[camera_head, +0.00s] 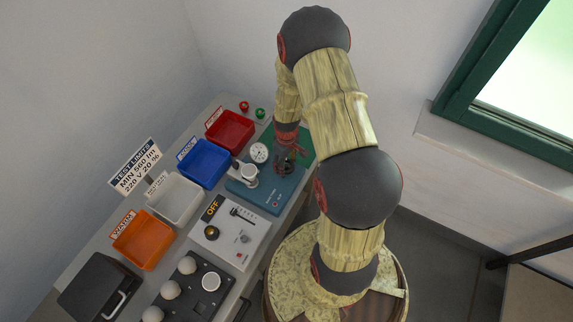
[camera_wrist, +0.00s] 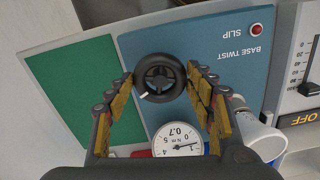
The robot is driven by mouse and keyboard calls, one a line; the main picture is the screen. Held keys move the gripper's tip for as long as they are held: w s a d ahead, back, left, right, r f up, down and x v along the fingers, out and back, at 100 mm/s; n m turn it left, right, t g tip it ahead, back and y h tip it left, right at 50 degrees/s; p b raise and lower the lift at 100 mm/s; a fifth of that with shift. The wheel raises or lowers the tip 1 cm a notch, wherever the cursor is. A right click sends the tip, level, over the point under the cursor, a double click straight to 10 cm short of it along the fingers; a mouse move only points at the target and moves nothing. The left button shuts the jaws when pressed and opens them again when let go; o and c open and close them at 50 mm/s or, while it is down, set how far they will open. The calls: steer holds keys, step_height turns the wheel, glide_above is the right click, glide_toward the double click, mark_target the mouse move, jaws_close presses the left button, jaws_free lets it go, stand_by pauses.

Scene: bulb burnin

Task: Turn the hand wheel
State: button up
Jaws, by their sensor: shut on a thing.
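The hand wheel (camera_wrist: 160,77) is a small dark spoked wheel with a pale mark low on its rim, set on the blue "BASE TWIST" panel (camera_wrist: 200,45). In the wrist view my gripper (camera_wrist: 161,80) has one wooden-padded finger on each side of the wheel, shut on its rim. In the head view my gripper (camera_head: 290,152) reaches down onto the panel (camera_head: 276,196) and partly hides the wheel (camera_head: 284,167). A white round dial (camera_wrist: 177,139) stands beside the wheel; it also shows in the head view (camera_head: 259,152). A red "SLIP" lamp (camera_wrist: 257,28) sits on the panel.
A green mat (camera_wrist: 77,88) lies beside the panel. Red (camera_head: 231,131), blue (camera_head: 204,163), white (camera_head: 176,199) and orange (camera_head: 143,239) bins line the bench's back. A white control box marked "OFF" (camera_head: 243,249) and a tray with bulbs (camera_head: 190,297) stand nearer.

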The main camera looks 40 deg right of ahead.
steer(key=m+b, duration=0.1)
steer(key=m, duration=0.5)
steer(key=m+b, duration=0.1)
steer(key=m, duration=0.5)
steer(key=shift+a+m, duration=0.1)
steer(key=shift+m, duration=0.3)
steer(key=m+b, duration=0.1)
steer(key=m, duration=0.5)
steer(key=shift+w, duration=0.1)
steer(key=m, duration=0.6)
steer(key=shift+b, duration=0.35)
steer(key=shift+m, duration=0.4)
steer(key=o, duration=1.1)
steer(key=shift+o, duration=0.3)
